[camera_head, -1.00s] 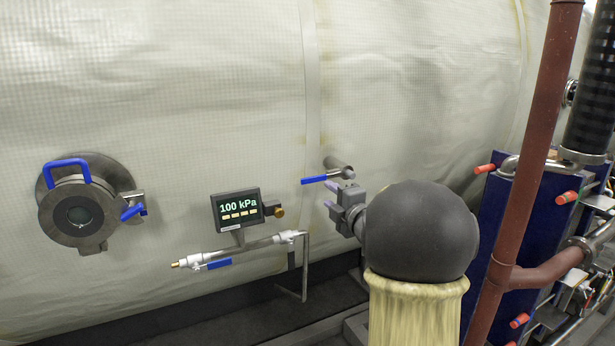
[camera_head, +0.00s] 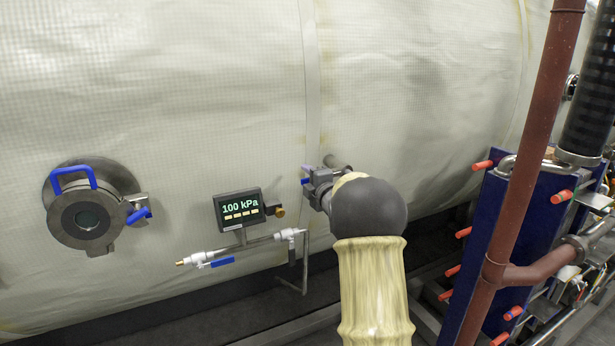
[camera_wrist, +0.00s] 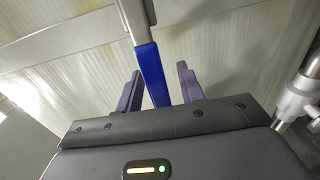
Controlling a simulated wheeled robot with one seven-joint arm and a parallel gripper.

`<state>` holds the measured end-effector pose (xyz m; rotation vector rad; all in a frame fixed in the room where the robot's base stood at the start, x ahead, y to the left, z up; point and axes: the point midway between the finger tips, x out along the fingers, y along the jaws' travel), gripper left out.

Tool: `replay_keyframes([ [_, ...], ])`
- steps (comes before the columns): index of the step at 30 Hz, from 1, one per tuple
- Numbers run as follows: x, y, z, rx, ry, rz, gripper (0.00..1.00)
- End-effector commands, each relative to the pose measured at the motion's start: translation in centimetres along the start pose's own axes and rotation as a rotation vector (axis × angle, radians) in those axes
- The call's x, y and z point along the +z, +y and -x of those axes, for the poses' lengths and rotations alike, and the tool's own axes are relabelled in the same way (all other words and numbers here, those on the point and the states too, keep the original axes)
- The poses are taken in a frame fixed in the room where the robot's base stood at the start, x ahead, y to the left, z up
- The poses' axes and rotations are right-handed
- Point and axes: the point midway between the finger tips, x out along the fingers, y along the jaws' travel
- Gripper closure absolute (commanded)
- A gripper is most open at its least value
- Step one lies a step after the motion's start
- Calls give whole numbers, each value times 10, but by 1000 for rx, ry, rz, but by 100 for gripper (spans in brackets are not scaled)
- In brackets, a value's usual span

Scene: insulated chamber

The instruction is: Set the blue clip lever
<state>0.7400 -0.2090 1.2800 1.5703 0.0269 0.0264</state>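A blue lever (camera_wrist: 150,72) on a grey metal stem shows in the wrist view. It reaches down between the two fingers of my gripper (camera_wrist: 159,70), which stand apart on either side of it. In the head view my gripper (camera_head: 314,178) is at this lever, beside the short pipe stub on the chamber wall, and hides most of it. Another blue lever (camera_head: 138,215) sits on the clip at the right side of the round hatch (camera_head: 88,218), far to the left of my gripper. I cannot tell whether either finger touches the lever between them.
A gauge (camera_head: 240,207) reading 100 kPa stands left of my arm, above a thin pipe with a blue-handled valve (camera_head: 221,262). A red-brown pipe (camera_head: 515,170) and a blue panel unit (camera_head: 530,230) stand at the right. The pale chamber wall (camera_head: 180,80) is close ahead.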

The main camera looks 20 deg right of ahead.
Motion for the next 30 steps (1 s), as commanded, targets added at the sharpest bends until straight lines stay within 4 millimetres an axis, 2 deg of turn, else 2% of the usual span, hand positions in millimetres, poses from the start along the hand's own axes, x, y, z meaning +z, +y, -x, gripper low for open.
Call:
replay_keyframes([
  [4, 0, 0, 0, 0, 0, 0, 62],
  [5, 0, 0, 0, 0, 0, 0, 66],
  [10, 0, 0, 0, 0, 1, 0, 99],
  [21, -1, -2, 0, 0, 1, 8, 100],
  [30, -5, -10, -1, 2, 7, 80, 100],
])
